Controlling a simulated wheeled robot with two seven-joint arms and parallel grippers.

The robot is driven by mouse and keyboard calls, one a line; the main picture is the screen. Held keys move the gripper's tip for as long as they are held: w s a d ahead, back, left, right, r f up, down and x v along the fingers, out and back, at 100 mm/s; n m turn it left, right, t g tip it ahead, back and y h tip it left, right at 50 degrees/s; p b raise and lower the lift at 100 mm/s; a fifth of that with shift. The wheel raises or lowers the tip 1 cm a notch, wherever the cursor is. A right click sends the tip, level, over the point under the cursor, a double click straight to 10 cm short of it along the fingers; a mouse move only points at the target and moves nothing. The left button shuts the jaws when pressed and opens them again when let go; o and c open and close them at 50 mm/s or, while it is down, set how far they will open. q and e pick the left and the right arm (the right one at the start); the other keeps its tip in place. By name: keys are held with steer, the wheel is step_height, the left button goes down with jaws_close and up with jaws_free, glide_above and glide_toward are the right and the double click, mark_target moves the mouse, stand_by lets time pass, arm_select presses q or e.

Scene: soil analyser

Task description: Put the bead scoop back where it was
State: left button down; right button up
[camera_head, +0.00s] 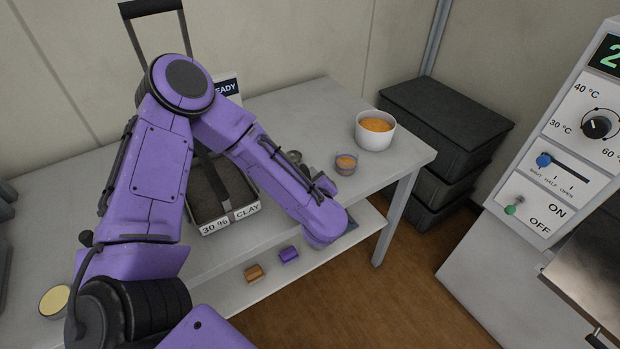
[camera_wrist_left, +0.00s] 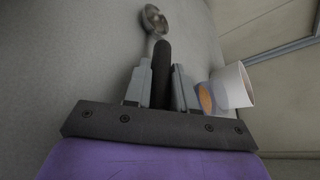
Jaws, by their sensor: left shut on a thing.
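The bead scoop (camera_wrist_left: 161,62) has a dark handle and a round metal bowl. In the left wrist view its handle stands between the fingers of my left gripper (camera_wrist_left: 160,88), which is shut on it. The bowl end points away from the gripper. In the head view my purple left arm hides most of the gripper, and only a bit of the scoop's metal (camera_head: 294,156) shows past the wrist, over the table. I cannot tell whether the scoop touches the table. My right gripper is not in view.
A white bowl of orange beads (camera_head: 386,140) and a small cup with orange content (camera_head: 346,169) stand at the table's right end. A tray labelled "30 % CLAY" (camera_head: 214,227) lies left of my forearm. Dark crates (camera_head: 443,110) and a control panel (camera_head: 575,150) are at right.

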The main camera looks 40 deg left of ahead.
arm_select(q)
steer(key=shift+f, duration=0.15)
steer(key=c, duration=0.8)
jaws_free()
steer(key=shift+c, duration=0.2)
steer(key=shift+s+d, duration=0.15)
steer(key=shift+d, duration=0.05)
steer(key=b+v, duration=0.2)
steer(key=v, duration=0.8)
